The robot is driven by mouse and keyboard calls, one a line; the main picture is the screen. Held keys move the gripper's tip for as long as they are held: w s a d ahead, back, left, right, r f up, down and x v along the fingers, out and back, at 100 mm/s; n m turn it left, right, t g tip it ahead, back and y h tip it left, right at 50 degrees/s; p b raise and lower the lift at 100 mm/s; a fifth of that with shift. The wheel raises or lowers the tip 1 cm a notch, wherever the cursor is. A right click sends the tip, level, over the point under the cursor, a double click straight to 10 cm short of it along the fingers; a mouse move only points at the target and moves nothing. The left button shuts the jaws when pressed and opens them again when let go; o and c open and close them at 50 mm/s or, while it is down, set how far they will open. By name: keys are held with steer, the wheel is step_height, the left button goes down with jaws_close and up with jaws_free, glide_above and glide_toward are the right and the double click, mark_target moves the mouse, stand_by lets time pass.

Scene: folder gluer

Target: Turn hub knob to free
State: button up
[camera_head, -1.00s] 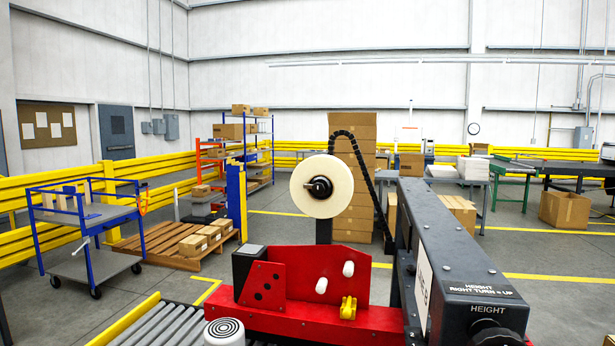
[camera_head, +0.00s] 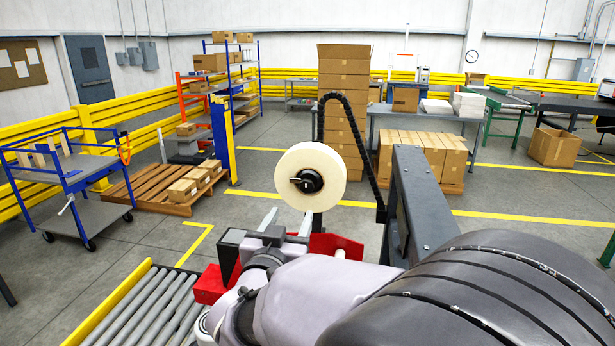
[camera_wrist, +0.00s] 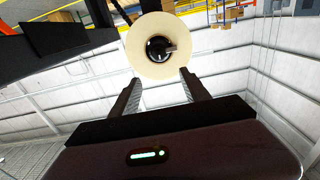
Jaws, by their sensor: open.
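The hub knob (camera_head: 308,181) is a black knob with a pale-edged bar handle at the centre of a cream tape roll (camera_head: 328,162). In the wrist view, the knob (camera_wrist: 158,48) shows at the roll's centre, its bar pointing right. My gripper (camera_head: 289,216) is open and empty, with its two fingers pointing at the roll from below and in front. In the wrist view, the fingertips (camera_wrist: 160,73) stand apart, and the knob shows beyond and between them. A gap seems to remain between fingers and knob.
My arm hides much of the red machine head (camera_head: 335,246). A dark grey machine beam (camera_head: 420,195) stands right of the roll, with a black cable chain (camera_head: 362,135) arching behind it. A roller conveyor (camera_head: 140,310) lies at the lower left.

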mark_target(306, 186)
steer(key=w+d, duration=0.1)
steer(key=w, duration=0.4)
steer(key=w+d, duration=0.1)
steer(key=w, duration=0.4)
steer(key=w+d, duration=0.1)
steer(key=w, duration=0.4)
steer(key=shift+f+p, duration=0.15)
steer(key=shift+p, duration=0.2)
steer(key=shift+s, duration=0.1)
jaws_close()
